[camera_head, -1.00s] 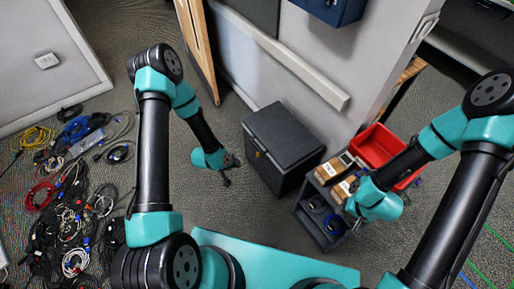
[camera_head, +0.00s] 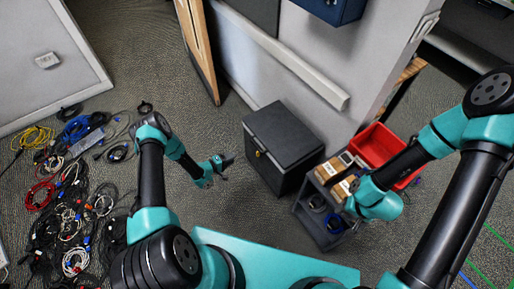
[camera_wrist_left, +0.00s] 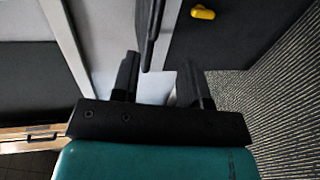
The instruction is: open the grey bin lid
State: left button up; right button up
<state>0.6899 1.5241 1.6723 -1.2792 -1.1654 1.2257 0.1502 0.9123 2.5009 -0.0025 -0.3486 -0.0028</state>
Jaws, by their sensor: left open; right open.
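The dark grey bin (camera_head: 278,165) stands on the carpet by the wall, with its lid (camera_head: 283,132) closed. A small yellow piece (camera_head: 258,153) is on its front face and also shows in the left wrist view (camera_wrist_left: 203,13). My left gripper (camera_head: 228,160) is open and empty, just left of the bin in the head view. In the left wrist view the open fingers (camera_wrist_left: 158,78) point toward a dark edge, probably the lid's; contact cannot be told. My right gripper (camera_head: 350,207) is over the cart, its fingers small and partly hidden by its wrist.
A dark cart (camera_head: 328,232) with small boxes stands right of the bin, and a red tray (camera_head: 378,148) is behind it. Many tangled cables (camera_head: 72,200) cover the floor at the left. A wall and rail (camera_head: 290,62) rise behind the bin.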

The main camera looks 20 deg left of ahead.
aim_at(257, 147)
pick_arm(q)
jog(key=x, duration=1.7)
jog(key=shift+w+d, duration=0.1)
jog(key=shift+d, duration=0.15)
grip_shut()
